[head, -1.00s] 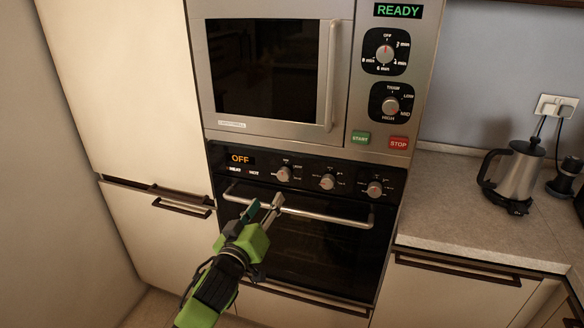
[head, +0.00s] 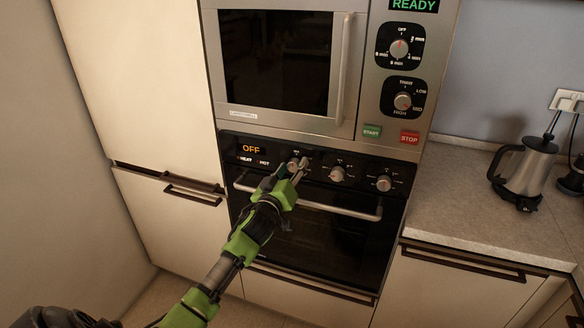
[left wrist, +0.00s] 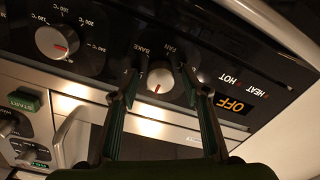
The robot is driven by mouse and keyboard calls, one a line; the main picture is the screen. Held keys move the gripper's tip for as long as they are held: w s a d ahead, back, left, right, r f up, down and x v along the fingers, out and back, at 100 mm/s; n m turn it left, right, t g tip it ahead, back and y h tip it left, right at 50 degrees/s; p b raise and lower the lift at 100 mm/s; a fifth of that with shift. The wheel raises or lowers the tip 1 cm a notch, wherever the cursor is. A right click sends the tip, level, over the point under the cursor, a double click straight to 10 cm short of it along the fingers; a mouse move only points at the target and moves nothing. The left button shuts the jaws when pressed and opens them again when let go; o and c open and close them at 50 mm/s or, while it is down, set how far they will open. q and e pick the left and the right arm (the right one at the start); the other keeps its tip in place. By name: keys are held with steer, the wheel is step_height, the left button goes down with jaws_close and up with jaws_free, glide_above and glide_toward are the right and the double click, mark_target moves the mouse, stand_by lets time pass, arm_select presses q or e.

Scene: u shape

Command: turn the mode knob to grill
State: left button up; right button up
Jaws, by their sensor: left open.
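The mode knob (head: 293,163) is the leftmost round grey knob on the black oven panel, right of the OFF display (head: 251,149). In the left wrist view the mode knob (left wrist: 158,79) has BAKE and FAN printed by it, and its red mark points toward the bottom of the picture. The word grill cannot be read. My left gripper (head: 291,171) is at this knob and partly covers it. In the left wrist view my left gripper (left wrist: 161,80) is open, one finger on each side of the knob; contact cannot be told. My right gripper is not in view.
A middle knob (head: 337,174) with temperature marks and a right knob (head: 384,183) sit on the same panel. The oven handle (head: 330,208) runs below, under my left gripper. A microwave (head: 355,128) is above. A kettle (head: 530,168) stands on the right counter (head: 470,215).

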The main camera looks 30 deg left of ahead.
arm_select(q)
steer(key=shift+c, duration=0.4)
steer(key=c, duration=1)
steer(key=shift+c, duration=0.2)
